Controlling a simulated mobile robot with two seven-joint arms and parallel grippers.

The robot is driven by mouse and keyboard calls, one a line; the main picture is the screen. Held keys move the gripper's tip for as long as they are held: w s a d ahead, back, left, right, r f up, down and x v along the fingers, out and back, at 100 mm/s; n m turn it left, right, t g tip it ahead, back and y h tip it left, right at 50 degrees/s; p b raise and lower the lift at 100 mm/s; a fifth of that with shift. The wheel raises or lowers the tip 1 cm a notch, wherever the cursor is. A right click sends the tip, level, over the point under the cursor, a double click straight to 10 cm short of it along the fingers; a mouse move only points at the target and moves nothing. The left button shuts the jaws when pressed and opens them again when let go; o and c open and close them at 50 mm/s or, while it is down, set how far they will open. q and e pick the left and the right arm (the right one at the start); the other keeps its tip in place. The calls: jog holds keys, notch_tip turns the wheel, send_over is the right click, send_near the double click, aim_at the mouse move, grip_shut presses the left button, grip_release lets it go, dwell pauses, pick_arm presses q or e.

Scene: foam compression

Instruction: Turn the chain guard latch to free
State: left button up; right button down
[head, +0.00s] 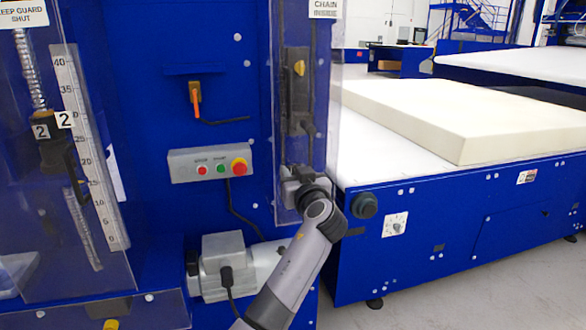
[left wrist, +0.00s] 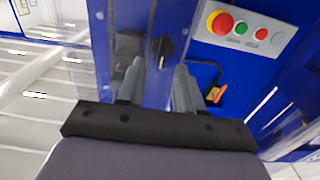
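The clear chain guard (head: 320,85) stands upright at the right edge of the blue machine, under a sign reading CHAIN. In the left wrist view the latch, a small black knob (left wrist: 163,46), sits on the guard's face. My left gripper (head: 291,176) is at the guard's lower part and hides the latch in the head view. In the left wrist view the gripper (left wrist: 159,66) has its two grey fingers apart, with the knob just beyond and between the tips. I see no clear contact. My right gripper is not in view.
A grey button box (head: 210,160) sits left of my gripper, with an orange-handled switch (head: 196,98) above it. A grey motor (head: 225,265) is below. A pale foam block (head: 460,115) lies on the white table to the right.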

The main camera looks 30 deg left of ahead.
pick_arm(q)
jog(key=shift+w+a, duration=0.4)
jog(key=shift+a, duration=0.15)
grip_shut()
